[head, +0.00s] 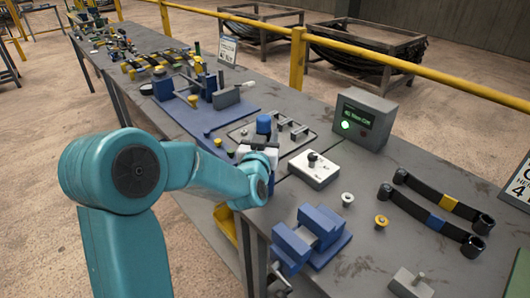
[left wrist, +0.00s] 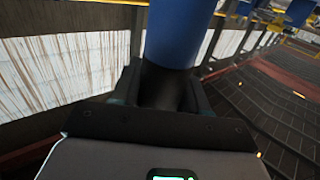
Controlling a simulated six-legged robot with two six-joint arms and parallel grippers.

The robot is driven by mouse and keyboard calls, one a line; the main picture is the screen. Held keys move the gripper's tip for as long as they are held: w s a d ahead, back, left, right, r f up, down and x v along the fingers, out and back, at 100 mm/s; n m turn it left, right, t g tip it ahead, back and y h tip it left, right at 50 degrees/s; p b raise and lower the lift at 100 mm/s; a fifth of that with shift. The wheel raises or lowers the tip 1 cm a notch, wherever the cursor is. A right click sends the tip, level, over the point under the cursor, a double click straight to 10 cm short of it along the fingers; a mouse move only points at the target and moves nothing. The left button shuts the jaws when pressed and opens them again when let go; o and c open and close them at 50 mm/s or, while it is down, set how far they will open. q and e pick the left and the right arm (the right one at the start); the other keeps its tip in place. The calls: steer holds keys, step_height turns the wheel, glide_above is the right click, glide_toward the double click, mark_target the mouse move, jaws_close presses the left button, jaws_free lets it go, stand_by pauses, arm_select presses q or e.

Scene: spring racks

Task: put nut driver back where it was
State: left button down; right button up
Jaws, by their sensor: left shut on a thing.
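The nut driver (head: 264,124) shows as a blue handle standing up out of my left gripper (head: 262,152). In the left wrist view the blue handle (left wrist: 180,35) rises between the black fingers of the gripper (left wrist: 165,88), which are shut around its dark lower part. The handle looks about upright in the head view. The gripper is at the near edge of a grey tray (head: 311,139) with several small holders. The driver's lower end is hidden behind the gripper and arm, so I cannot tell whether it touches anything. My right gripper is not in view.
A white block with a black knob (head: 314,169) and a grey box with a green display (head: 362,118) stand to the right. A blue vise (head: 311,236) is nearer. A blue plate (head: 215,113) with fixtures lies beyond.

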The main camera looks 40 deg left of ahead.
arm_select(q)
step_height(320, 180, down, 5)
steer(key=shift+w+r, duration=0.1)
steer(key=shift+r, duration=0.2)
steer(key=c, duration=0.6)
jaws_free()
steer(key=shift+f, duration=0.25)
steer(key=shift+o, duration=0.2)
